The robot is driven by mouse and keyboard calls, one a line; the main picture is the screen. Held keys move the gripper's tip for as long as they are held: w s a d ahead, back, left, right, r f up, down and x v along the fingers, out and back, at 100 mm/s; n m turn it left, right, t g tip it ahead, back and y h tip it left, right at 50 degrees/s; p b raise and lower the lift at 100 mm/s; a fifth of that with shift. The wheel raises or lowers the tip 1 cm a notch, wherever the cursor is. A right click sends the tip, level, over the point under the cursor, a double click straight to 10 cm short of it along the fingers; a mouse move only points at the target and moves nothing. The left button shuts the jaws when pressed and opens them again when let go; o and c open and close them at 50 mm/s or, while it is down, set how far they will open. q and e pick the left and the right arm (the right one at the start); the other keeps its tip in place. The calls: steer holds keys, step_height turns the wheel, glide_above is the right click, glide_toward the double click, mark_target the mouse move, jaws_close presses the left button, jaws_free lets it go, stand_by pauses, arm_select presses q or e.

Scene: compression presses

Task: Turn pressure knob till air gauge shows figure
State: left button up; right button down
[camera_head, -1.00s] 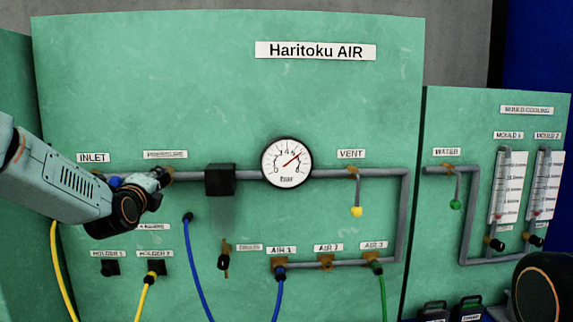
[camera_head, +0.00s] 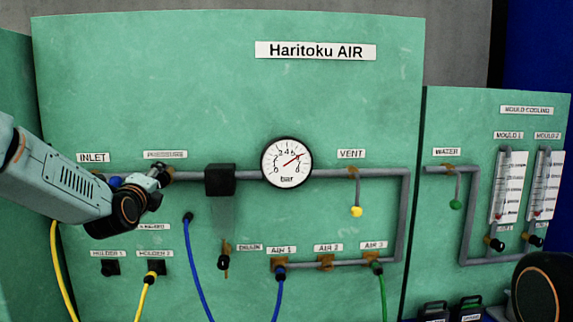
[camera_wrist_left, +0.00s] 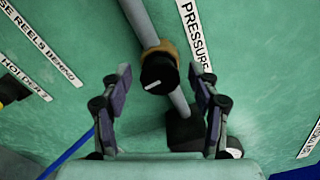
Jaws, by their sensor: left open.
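The pressure knob (camera_wrist_left: 158,72) is black with a white pointer mark, on a brass fitting in the grey pipe, beside the PRESSURE label (camera_wrist_left: 194,35) in the left wrist view. My left gripper (camera_wrist_left: 160,85) is open, its two fingers on either side of the knob with gaps to it. In the head view my left gripper (camera_head: 160,175) is at the pipe below the PRESSURE label, and hides most of the knob. The round white air gauge (camera_head: 287,162) marked bar has a red needle pointing up and right, past the 6. My right gripper is not in view.
A black block (camera_head: 220,180) sits on the pipe between knob and gauge. A yellow-tipped vent lever (camera_head: 356,211) hangs to the right. Blue, yellow and green hoses hang below. A dark round part shows at the lower right.

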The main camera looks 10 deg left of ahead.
arm_select(q)
steer(key=shift+s, duration=0.15)
steer(key=v, duration=0.7)
stand_by(0.7)
stand_by(0.3)
